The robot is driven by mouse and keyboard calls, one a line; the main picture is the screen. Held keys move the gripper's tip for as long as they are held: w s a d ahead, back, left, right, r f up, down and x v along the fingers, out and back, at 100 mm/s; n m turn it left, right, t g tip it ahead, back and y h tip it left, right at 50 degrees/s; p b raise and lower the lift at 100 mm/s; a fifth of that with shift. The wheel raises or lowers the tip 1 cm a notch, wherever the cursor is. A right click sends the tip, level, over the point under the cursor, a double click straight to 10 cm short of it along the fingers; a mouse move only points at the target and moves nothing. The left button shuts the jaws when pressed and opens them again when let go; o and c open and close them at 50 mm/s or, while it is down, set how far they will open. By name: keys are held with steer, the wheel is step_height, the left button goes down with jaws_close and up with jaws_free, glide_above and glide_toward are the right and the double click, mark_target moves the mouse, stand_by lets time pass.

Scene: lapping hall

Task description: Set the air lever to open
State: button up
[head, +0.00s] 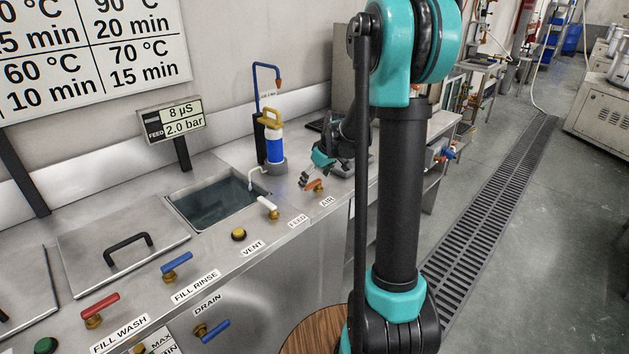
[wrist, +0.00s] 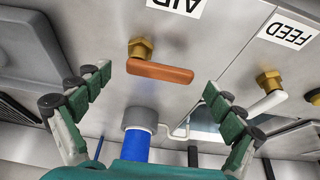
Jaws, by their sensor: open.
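The air lever is an orange handle on a brass valve, beside the AIR label (head: 327,202) on the steel counter. In the wrist view the orange air lever (wrist: 160,71) points sideways from its brass stem, between my gripper's fingers. My gripper (wrist: 152,90) is open and empty, its fingers on both sides of the lever and apart from it. In the head view my gripper (head: 306,178) is just above the air lever (head: 313,186), partly covering it. I cannot tell whether the lever stands open or shut.
A blue and white cylinder (head: 274,145) stands behind, near an open basin (head: 212,200). Blue (head: 176,263) and red (head: 100,307) levers lie further along the counter.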

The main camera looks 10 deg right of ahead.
steer(key=shift+f, duration=0.1)
steer(key=shift+c, duration=0.3)
steer(key=c, duration=1.6)
steer(key=shift+c, duration=0.2)
